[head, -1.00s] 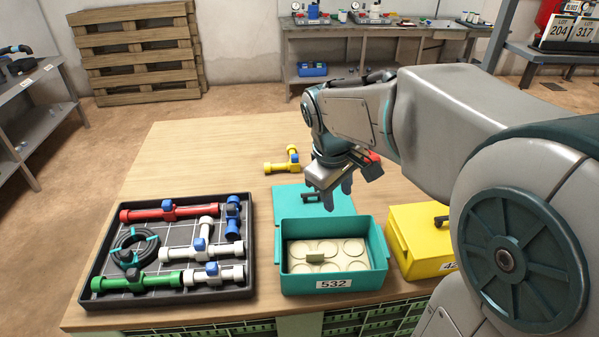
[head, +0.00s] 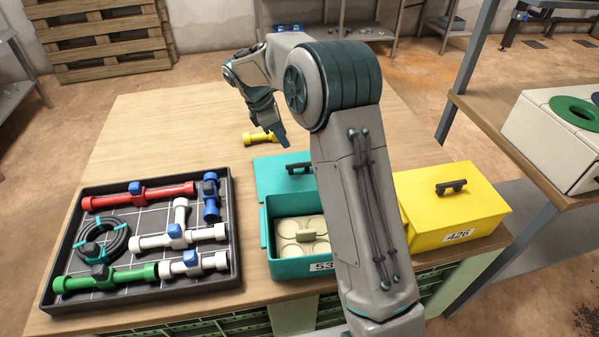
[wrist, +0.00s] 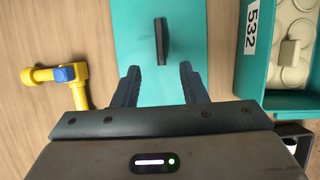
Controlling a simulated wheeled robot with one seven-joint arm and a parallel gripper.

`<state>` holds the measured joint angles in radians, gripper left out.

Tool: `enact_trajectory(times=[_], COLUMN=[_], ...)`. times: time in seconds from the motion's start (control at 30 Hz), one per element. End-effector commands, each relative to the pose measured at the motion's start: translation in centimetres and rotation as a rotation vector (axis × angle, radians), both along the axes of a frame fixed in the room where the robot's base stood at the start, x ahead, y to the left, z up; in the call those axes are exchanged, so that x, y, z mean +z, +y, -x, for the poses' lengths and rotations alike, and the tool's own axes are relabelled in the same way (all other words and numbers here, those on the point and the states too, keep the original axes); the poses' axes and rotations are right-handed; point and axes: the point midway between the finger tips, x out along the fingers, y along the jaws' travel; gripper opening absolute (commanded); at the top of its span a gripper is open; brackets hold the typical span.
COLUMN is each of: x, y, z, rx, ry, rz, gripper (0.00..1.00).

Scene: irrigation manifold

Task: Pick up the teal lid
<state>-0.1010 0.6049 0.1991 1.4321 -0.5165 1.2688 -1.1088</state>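The teal lid (head: 270,176) lies flat on the wooden table behind the teal box (head: 285,268), with a black bar handle (head: 299,168) on top. In the wrist view the lid (wrist: 135,40) is ahead of my gripper (wrist: 159,72), and its handle (wrist: 161,42) stands upright in line with the gap between the fingers. My gripper is open and empty, with its fingertips just short of the handle in that view. In the head view my gripper (head: 283,140) is above and behind the lid; my arm hides the lid's right part and part of the box.
A yellow pipe fitting (head: 259,138) lies behind the lid; it is left of my gripper in the wrist view. A black tray (head: 235,265) with pipe assemblies stands at left. A closed yellow box (head: 455,205) stands at right. The back left of the table is clear.

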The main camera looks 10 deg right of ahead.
Motion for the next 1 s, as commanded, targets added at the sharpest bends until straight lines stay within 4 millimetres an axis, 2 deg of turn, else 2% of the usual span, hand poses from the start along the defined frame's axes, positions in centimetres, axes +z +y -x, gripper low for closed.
enact_trajectory(times=[0.1,0.3,0.53,0.8,1.0], x=[-2.5,-5.5,-7.0,-10.6,-11.3], y=[-0.9,-2.1,-2.9,-4.2,-4.5], z=[0.1,0.1,0.1,0.0,-0.1], rx=[-0.001,0.000,-0.004,-0.006,-0.005], ry=[0.004,0.001,0.002,0.002,-0.001], rz=[0.001,0.000,0.000,0.000,0.000], gripper=[0.39,0.39,0.39,0.39,0.39])
